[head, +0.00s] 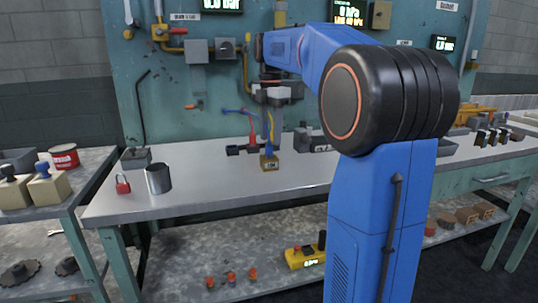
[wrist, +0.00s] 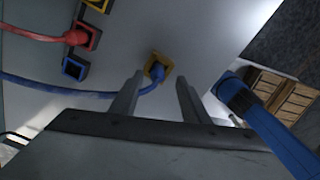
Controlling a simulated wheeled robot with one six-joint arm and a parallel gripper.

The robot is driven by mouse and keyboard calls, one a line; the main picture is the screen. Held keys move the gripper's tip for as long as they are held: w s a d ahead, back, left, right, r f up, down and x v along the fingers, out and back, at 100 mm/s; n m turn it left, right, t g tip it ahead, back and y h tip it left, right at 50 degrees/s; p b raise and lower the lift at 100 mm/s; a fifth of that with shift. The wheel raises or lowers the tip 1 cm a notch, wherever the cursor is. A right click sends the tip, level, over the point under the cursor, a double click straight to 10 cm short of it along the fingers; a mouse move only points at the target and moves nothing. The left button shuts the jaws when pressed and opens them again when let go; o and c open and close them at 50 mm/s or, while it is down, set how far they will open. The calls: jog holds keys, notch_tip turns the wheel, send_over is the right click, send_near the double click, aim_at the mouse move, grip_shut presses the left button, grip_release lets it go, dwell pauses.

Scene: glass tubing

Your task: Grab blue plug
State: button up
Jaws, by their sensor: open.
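The blue plug (wrist: 157,71) sits in a yellow socket block (wrist: 168,60) on the bench, with its blue cable (wrist: 80,92) running left. In the head view the yellow block (head: 269,163) stands on the bench top, with the plug upright on it (head: 270,144). My gripper (wrist: 159,80) is open. In the wrist view its two fingers point toward the plug, one on each side of it in the picture, with nothing held. In the head view my gripper (head: 272,105) is above the block. I cannot tell the exact gap to the plug.
A red plug (wrist: 76,38) sits in a socket beside an empty blue-rimmed socket (wrist: 74,68). A metal cup (head: 158,179) and red padlock (head: 122,184) stand at the bench's left. The front of the bench top (head: 215,190) is clear.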

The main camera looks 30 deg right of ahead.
aim_at(269, 145)
jog(key=shift+w+a+f, duration=0.1)
jog(key=shift+f, duration=1)
jog(key=shift+w+f, duration=0.1)
jog(key=shift+f, duration=0.95)
grip_shut()
